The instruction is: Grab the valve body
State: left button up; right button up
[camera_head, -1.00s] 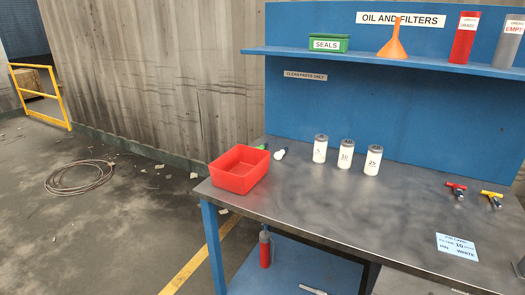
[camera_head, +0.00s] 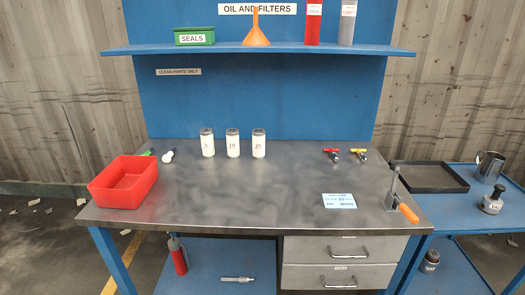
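No part is clearly labelled as the valve body, and I cannot tell which one it is. Two small T-shaped metal parts lie toward the back right of the workbench top, one with a red bar (camera_head: 332,151) and one with a yellow bar (camera_head: 358,151). A silver cylindrical part (camera_head: 237,279) lies on the blue shelf under the bench. A metal jar-like part with a dark top (camera_head: 492,201) stands on the blue cart at the right. Neither of my grippers is in view.
The grey workbench (camera_head: 240,200) has a clear middle. On it are a red bin (camera_head: 124,184), three white jars (camera_head: 232,145), a blue card (camera_head: 339,201) and an upright tool with an orange handle (camera_head: 408,213). A black tray (camera_head: 428,177) and metal mug (camera_head: 490,166) occupy the cart (camera_head: 460,222).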

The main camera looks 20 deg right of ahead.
aim_at(490, 208)
jog(key=z, duration=2.3)
jog(key=u, duration=1.05)
jog(key=i+l+u, duration=0.1)
jog(key=l, duration=0.25)
jog(key=i+l+u, duration=0.15)
jog(key=i+l, duration=0.15)
